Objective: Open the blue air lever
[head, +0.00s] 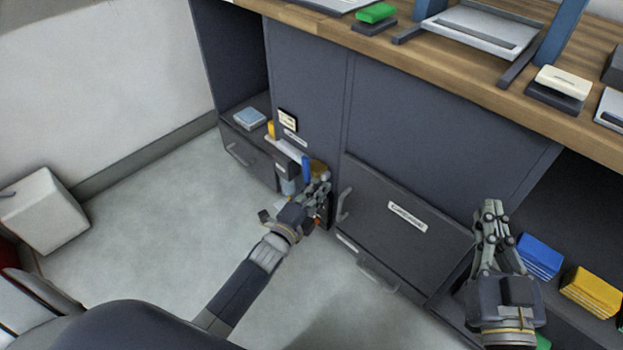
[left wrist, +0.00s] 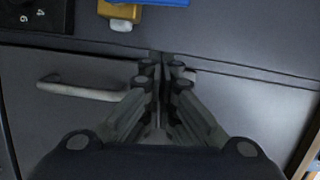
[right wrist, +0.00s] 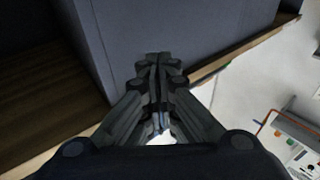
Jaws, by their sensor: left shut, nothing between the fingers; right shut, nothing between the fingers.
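A blue upright piece (head: 306,168), which looks like the blue air lever, is on the front of the grey cabinet, beside a yellow part. The blue piece also shows at the top edge of the left wrist view (left wrist: 160,2), mostly cut off, with a yellow block (left wrist: 120,11) next to it. My left gripper (head: 323,183) is shut and empty, just right of and below the blue piece. In the left wrist view its fingertips (left wrist: 162,66) are in front of the cabinet front, apart from the blue piece. My right gripper (head: 491,212) is shut and empty at the right.
A labelled drawer front (head: 400,228) with a handle is right of my left gripper. Blue (head: 539,257) and yellow (head: 590,291) blocks lie on the right shelf. A wooden worktop (head: 480,75) runs above. The floor (head: 150,220) at left is clear, with a white box (head: 43,212) beyond.

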